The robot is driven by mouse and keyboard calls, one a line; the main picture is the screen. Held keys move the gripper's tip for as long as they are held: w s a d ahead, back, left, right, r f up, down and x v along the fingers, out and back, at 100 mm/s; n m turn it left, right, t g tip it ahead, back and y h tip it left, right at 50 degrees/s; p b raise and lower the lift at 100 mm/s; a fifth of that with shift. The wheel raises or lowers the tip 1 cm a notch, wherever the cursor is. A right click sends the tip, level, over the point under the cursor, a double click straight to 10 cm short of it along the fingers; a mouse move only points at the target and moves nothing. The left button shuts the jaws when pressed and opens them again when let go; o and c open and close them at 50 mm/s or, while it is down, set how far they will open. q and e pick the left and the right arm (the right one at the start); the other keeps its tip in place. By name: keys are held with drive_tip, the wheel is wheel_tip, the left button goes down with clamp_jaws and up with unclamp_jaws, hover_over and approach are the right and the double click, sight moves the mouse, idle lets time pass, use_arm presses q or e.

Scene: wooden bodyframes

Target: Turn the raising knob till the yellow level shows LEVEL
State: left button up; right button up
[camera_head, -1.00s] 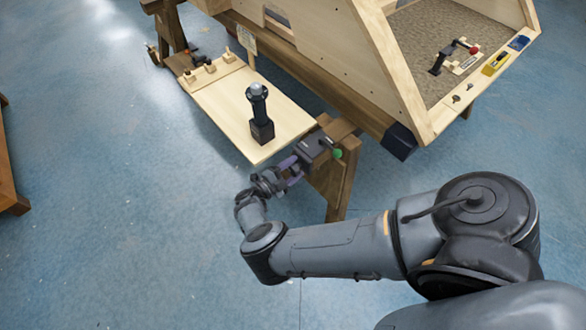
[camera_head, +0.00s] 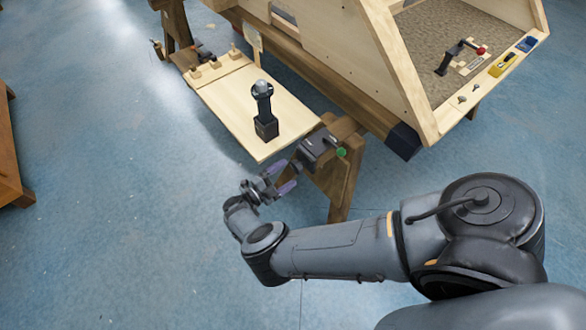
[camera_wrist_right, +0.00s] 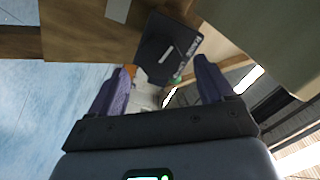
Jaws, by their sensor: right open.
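A black box with a round dark knob (camera_wrist_right: 158,54) bearing a white line is fixed at the trestle end. The box (camera_head: 317,147) also shows in the head view, with a green part beside it. My right gripper (camera_head: 281,178) is open and empty, apart from the box and below-left of it in the head view. In the right wrist view its purple fingers (camera_wrist_right: 164,76) stand wide apart, with the knob beyond them. A small yellow level (camera_head: 499,64) lies on the right rim of the wooden frame; its reading is too small to tell. My left gripper is not in view.
A black post with a ball top (camera_head: 264,105) stands on the pale wooden board (camera_head: 225,95). A red-tipped lever (camera_head: 460,55) and a blue item (camera_head: 527,43) are at the frame. The blue floor (camera_head: 130,230) at left is clear.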

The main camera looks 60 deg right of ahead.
drive_tip(key=shift+v, duration=2.65)
